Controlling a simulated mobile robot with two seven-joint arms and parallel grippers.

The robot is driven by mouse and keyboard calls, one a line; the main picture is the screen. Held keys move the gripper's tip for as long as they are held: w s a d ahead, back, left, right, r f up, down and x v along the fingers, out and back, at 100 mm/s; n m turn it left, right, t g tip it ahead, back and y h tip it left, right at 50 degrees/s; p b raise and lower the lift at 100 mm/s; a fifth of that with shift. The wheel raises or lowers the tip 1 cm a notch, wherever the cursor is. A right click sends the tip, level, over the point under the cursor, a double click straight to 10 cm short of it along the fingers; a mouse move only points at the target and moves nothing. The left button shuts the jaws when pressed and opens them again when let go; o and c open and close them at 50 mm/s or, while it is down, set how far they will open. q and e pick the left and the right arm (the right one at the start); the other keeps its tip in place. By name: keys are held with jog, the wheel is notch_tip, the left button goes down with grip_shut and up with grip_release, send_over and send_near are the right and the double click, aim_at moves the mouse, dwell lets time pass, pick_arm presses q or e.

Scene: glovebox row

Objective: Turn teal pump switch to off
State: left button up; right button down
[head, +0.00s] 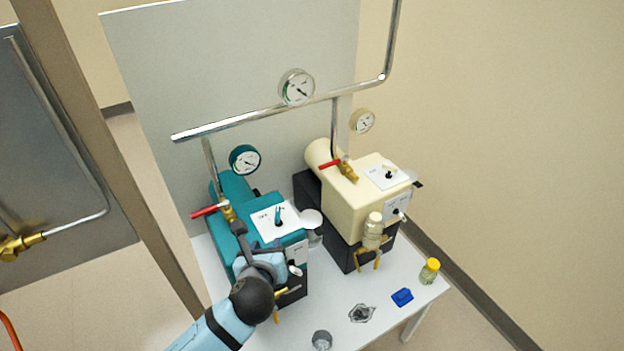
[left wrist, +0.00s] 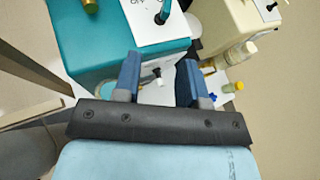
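The teal pump (head: 232,193) stands on the white table at the left. On its top is a white label plate (head: 262,232) with a small upright teal switch lever (head: 278,216). The lever also shows at the top of the left wrist view (left wrist: 165,10), above the teal housing (left wrist: 95,38). My left gripper (head: 268,246) is over the near end of the pump, on the near side of the plate. In the left wrist view its two blue fingers are apart (left wrist: 159,72) with nothing held between them. The lever's lettering is too small to read. My right gripper is not in view.
A cream pump (head: 355,205) stands to the right with its own switch plate (head: 386,173). A red-handled valve (head: 208,211), a gauge (head: 245,159) and metal pipe (head: 255,115) rise behind the teal pump. A yellow-capped jar (head: 429,272) and blue item (head: 402,297) lie front right.

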aim_at(278, 210)
pick_arm(q)
jog(key=shift+m, duration=0.8)
jog(key=x, duration=0.4)
jog(key=r+x, duration=0.1)
jog(key=x, duration=0.4)
jog(key=w+r+x, duration=0.1)
jog(key=x, duration=0.4)
jog(key=shift+w+d+r, duration=0.1)
jog(key=shift+d, duration=0.15)
jog(key=shift+y, duration=0.3)
grip_shut()
